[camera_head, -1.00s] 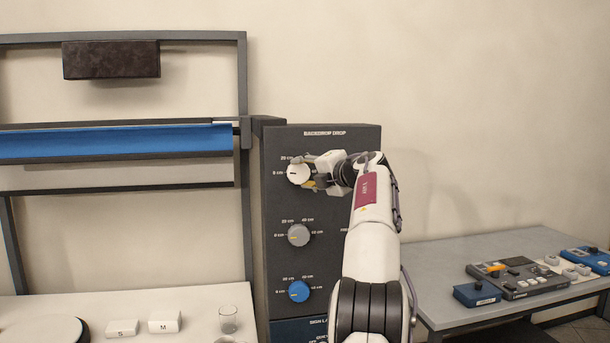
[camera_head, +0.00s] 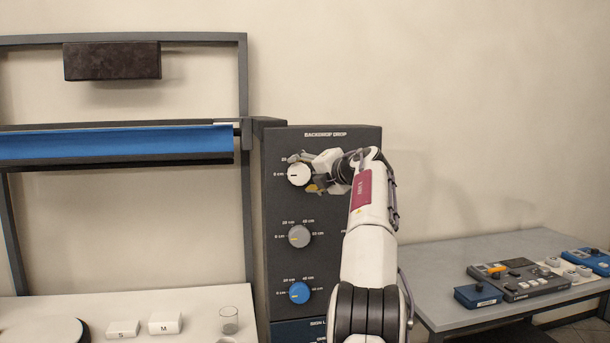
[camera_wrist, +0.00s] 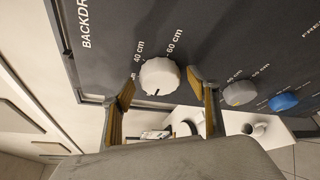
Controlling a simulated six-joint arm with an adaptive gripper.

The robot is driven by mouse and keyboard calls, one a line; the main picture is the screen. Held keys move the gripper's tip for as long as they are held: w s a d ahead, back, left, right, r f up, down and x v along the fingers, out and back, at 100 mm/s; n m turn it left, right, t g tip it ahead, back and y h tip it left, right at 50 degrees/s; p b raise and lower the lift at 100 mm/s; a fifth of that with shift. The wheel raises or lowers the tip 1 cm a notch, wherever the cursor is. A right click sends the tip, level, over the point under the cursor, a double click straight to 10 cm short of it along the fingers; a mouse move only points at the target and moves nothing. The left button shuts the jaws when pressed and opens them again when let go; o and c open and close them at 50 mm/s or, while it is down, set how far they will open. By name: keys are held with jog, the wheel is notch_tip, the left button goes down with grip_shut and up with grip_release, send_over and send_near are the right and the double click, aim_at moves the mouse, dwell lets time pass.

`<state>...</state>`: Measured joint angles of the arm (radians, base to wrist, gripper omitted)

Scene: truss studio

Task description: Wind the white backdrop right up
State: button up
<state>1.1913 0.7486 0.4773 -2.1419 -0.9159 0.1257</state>
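The white knob (camera_head: 299,174) is the top one on the dark panel marked BACKDROP DROP (camera_head: 325,150). Its mark points left, towards 0 cm. My gripper (camera_head: 307,172) is at this knob. In the wrist view, the white knob (camera_wrist: 160,77) shows between the two spread fingers of my gripper (camera_wrist: 161,88), with a gap on each side. My gripper is open and holds nothing. On the frame at left, a dark bar (camera_head: 120,163) hangs just under the blue backdrop (camera_head: 115,142). No white sheet shows below the blue one.
A grey knob (camera_head: 299,236) and a blue knob (camera_head: 299,293) sit below on the panel (camera_head: 340,270). A white table (camera_head: 190,305) at lower left bears a glass (camera_head: 229,320) and white blocks (camera_head: 165,323). A grey table (camera_head: 430,270) with control boxes stands at right.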

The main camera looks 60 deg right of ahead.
jog(key=shift+s+a+r, duration=0.1)
jog(key=shift+s, duration=0.25)
jog(key=v, duration=1.1)
jog(key=shift+a, duration=0.2)
dwell(0.6)
jog(key=shift+s, duration=0.1)
dwell(0.4)
